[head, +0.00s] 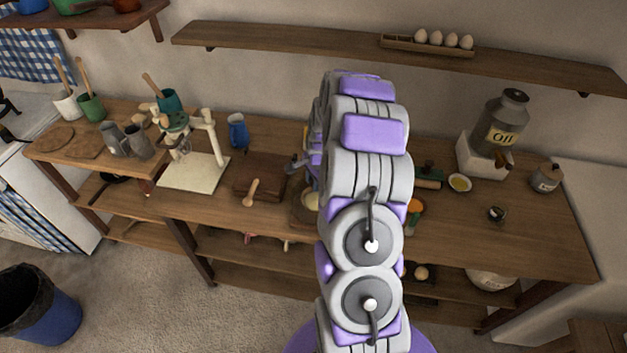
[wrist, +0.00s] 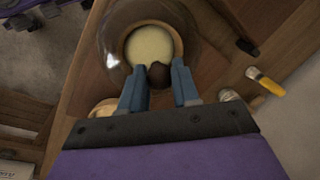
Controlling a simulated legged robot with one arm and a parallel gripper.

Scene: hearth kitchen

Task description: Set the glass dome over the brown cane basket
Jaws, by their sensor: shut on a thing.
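In the wrist view my gripper (wrist: 158,70) is shut on the dark brown knob of the glass dome (wrist: 112,45). The dome's clear curved wall spreads out beyond my fingers. A pale cream round with a brown rim (wrist: 150,43) shows through the glass, beneath the knob. I cannot tell whether the dome rests on a surface or hangs above it. I cannot make out the brown cane basket for certain in either view.
A yellow-handled tool (wrist: 265,81) lies right of the dome. An egg shelf (head: 350,51) hangs above.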

